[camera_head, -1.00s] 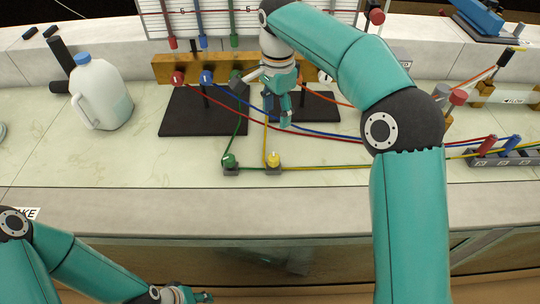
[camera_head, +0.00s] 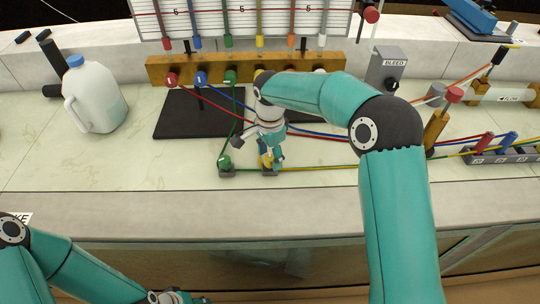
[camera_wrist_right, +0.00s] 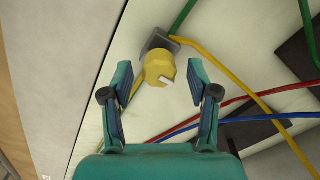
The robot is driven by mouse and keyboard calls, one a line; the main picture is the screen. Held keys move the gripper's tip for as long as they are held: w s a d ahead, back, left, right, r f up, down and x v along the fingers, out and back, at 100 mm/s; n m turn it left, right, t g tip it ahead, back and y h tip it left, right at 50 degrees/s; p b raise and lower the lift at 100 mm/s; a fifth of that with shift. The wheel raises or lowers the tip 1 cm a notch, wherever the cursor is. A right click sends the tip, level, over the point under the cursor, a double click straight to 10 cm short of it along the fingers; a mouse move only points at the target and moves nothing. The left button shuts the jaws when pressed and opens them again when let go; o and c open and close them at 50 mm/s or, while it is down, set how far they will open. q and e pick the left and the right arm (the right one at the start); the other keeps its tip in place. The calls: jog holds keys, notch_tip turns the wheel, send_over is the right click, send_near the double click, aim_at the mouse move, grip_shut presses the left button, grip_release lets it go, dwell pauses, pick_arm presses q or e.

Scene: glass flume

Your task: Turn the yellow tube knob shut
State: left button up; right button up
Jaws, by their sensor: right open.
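The yellow tube knob (camera_wrist_right: 158,68) sits on a small grey block (camera_wrist_right: 157,42) near the front of the bench, with the yellow tube (camera_wrist_right: 235,85) joined to the block. My right gripper (camera_wrist_right: 162,78) is open, one finger on each side of the knob, and I see no clear contact. In the head view the right gripper (camera_head: 271,158) is over the yellow knob (camera_head: 264,160) and partly hides it. My left gripper (camera_head: 190,298) is low at the bottom edge, cut off by the frame, and its fingers are unclear.
A green knob (camera_head: 224,162) stands just left of the yellow one. Red, blue and green tubes cross the bench behind. A jug (camera_head: 95,98) stands at the left, and a brass manifold (camera_head: 215,70) at the back. The bench front at left is clear.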

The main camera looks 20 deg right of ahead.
jog(key=shift+f, duration=0.2)
grip_shut()
